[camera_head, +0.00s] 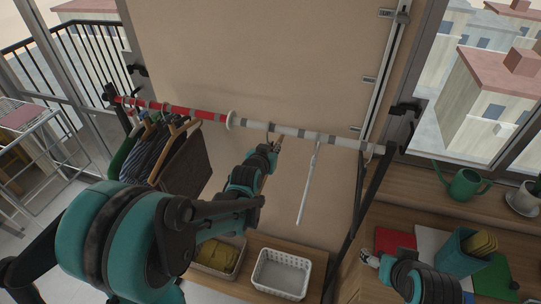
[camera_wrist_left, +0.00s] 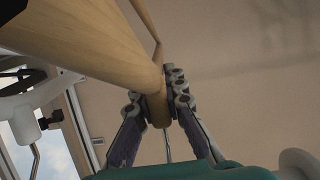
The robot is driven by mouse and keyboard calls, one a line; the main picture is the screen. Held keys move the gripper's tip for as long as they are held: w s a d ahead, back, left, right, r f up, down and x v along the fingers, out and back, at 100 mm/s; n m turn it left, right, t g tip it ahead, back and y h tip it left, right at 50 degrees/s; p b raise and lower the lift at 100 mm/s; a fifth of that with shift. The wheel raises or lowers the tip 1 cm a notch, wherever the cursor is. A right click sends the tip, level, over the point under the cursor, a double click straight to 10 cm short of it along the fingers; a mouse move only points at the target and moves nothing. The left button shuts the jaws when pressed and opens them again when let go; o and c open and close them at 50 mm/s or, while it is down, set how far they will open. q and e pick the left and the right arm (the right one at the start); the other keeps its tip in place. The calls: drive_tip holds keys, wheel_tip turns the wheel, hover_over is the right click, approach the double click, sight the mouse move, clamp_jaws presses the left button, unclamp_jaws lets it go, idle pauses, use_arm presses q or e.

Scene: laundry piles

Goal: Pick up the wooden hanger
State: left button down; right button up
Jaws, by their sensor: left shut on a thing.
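The wooden hanger (camera_wrist_left: 95,32) fills the upper left of the left wrist view, pale and smooth, close to the camera. My left gripper (camera_wrist_left: 158,103) is shut on it, with one finger on each side of the wood. In the head view my left gripper (camera_head: 276,145) is at the rail (camera_head: 300,132), near its middle. The held hanger is mostly hidden there by the gripper, and I cannot tell whether its hook still touches the rail. My right gripper (camera_head: 371,259) is low at the right, over the wooden counter, too small to read its jaws.
Clothes on hangers (camera_head: 165,155) crowd the rail's left end. A white hanger (camera_head: 308,185) hangs right of my left gripper. A white basket (camera_head: 281,273) and a basket with yellow cloth (camera_head: 219,257) stand below. A green watering can (camera_head: 464,184) is on the right counter.

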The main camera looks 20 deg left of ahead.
use_arm(q)
drive_tip(key=shift+r, duration=0.5)
drive_tip(key=r, duration=0.1)
drive_tip(key=s+r+p, duration=0.1)
drive_tip(key=shift+r, duration=0.3)
drive_tip(key=s, duration=0.5)
drive_tip(key=s+p, duration=0.1)
drive_tip(key=s, duration=0.5)
drive_tip(key=s+p, duration=0.1)
drive_tip(key=s, duration=0.5)
drive_tip(key=shift+a, duration=0.35)
